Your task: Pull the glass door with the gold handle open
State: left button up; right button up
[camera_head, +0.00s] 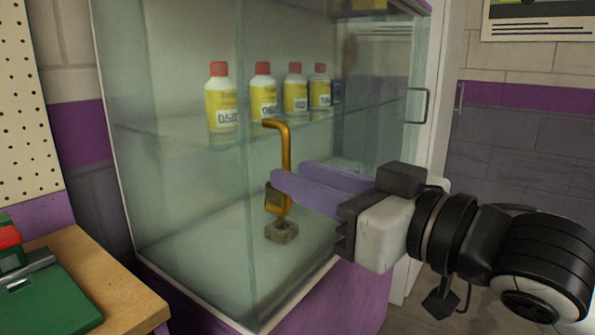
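The glass door (185,165) is the front of a glass-walled cabinet and looks closed. The gold handle (286,150) is a bent upright bar, with a hooked top and a dull block at its lower end. My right gripper (285,172) reaches in from the right with two purple fingers pointing left. The nearer finger crosses in front of the handle's lower half and hides part of it. The fingers lie close together in this view. I cannot tell whether they grip the handle. My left gripper is not in view.
Several yellow-labelled bottles with red caps (262,90) stand on the shelf behind the glass. A second, grey handle (417,106) is on the cabinet's right side. A wooden table (125,290) with a green item (50,300) is at the lower left.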

jog(key=shift+w+a, duration=0.5)
jog(key=shift+w, duration=0.05)
grip_shut()
